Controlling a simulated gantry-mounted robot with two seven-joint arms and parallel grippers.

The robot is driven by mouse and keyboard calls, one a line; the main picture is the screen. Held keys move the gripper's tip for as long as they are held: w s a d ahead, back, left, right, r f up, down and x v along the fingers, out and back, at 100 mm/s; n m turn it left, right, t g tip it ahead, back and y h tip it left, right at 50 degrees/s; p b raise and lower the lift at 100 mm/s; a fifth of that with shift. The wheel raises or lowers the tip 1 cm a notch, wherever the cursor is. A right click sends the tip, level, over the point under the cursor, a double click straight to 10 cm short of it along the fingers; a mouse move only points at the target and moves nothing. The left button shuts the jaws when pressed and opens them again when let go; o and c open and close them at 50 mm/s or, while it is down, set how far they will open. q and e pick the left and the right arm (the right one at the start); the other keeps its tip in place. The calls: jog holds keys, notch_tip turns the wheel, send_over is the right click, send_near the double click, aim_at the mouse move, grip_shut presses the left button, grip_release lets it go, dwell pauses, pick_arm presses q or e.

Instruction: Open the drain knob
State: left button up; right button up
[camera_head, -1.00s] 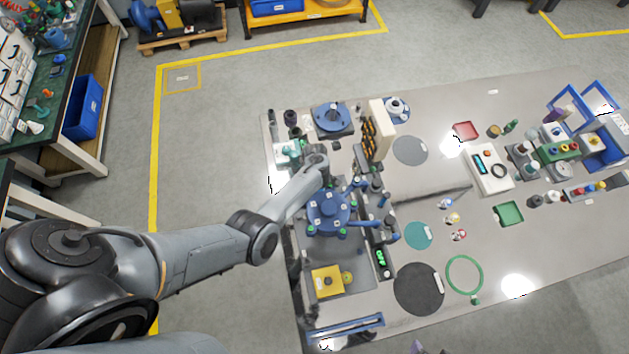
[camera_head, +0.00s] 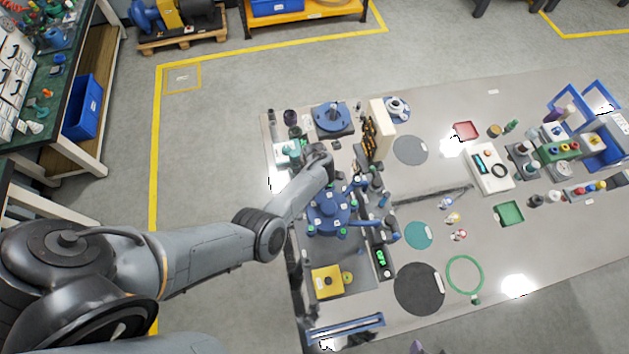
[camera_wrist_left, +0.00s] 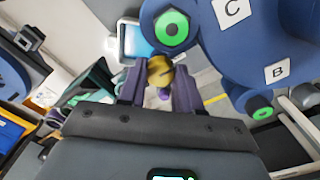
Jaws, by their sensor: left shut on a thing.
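The drain knob (camera_wrist_left: 160,72) is a small brass-yellow knob between my left gripper's fingertips, at the upper middle of the left wrist view. My left gripper (camera_wrist_left: 160,80) is shut on it, with one purple-grey finger on each side. In the head view, my left gripper is hidden under the wrist beside the blue round test fixture (camera_head: 328,212). This fixture, with green-capped bolts and labels B and C, also fills the upper right of the left wrist view (camera_wrist_left: 235,50). A purple-grey tip at the bottom edge of the head view seems to be my right gripper (camera_head: 418,348); its jaws cannot be made out.
A yellow block (camera_head: 326,282) and a green-lit display (camera_head: 381,257) stand near the fixture. A blue flanged part (camera_head: 333,117) and an upright beige panel (camera_head: 382,130) stand behind. Flat discs, such as a dark one (camera_head: 418,288), lie to the right, with bare tabletop between them.

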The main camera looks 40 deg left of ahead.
pick_arm(q)
jog(key=o, duration=0.8)
jog(key=shift+c, duration=0.2)
notch_tip(320, 180, up, 11)
jog(key=p, duration=0.3)
jog(key=shift+f, duration=0.15)
jog(key=shift+a, duration=0.1)
